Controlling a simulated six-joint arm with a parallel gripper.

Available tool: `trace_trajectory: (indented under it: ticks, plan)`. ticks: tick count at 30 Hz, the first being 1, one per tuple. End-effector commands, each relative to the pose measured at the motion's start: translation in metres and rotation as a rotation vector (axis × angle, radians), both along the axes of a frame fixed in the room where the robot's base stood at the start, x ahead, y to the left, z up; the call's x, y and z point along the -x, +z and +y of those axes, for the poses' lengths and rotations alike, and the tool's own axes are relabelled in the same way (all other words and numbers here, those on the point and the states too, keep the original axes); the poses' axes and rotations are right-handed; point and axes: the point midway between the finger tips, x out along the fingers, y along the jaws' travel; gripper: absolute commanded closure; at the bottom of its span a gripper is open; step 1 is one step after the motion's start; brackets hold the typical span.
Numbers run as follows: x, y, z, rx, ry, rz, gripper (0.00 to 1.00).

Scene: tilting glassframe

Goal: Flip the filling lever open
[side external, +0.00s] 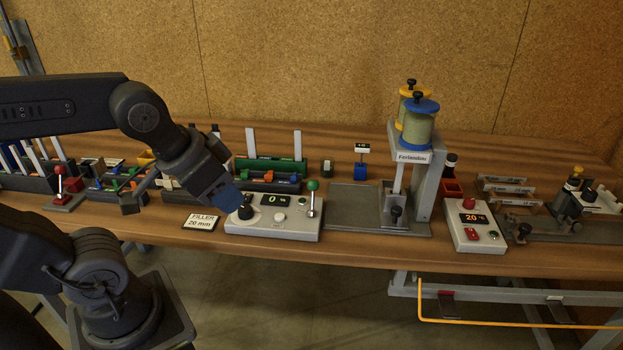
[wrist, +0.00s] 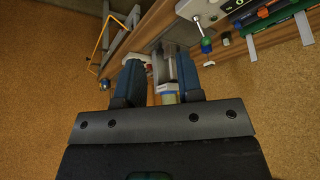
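A lever with a green knob (side external: 312,186) stands upright at the right end of a light grey control box (side external: 275,232), whose display reads 0. In the wrist view the green knob (wrist: 206,44) shows to the upper right, beyond my fingers. My gripper (side external: 228,200) is over the left end of the box, by its black knob, left of the lever and apart from it. In the wrist view my gripper (wrist: 158,62) has its two blue fingers spread, with nothing held between them. The side view does not clearly separate the two fingers.
A filler stand (side external: 432,190) with yellow and blue hoppers is right of the box. A second control box (side external: 473,236) reads 20. Green and dark racks (side external: 275,166) stand behind the first box. A red-knobbed lever (side external: 60,172) is far left.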

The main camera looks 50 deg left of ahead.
Motion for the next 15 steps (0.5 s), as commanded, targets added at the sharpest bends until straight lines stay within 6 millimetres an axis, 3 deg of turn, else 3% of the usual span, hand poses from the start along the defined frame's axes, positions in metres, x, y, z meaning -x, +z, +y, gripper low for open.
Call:
trace_trajectory:
  ticks: [5, 10, 15]
  plan:
    - [-0.016, 0.005, 0.005, 0.006, -0.017, 0.047, 0.83]
    - [-0.054, 0.011, 0.018, 0.036, -0.069, 0.136, 1.00]
    - [-0.099, 0.012, 0.042, 0.094, -0.140, 0.207, 1.00]
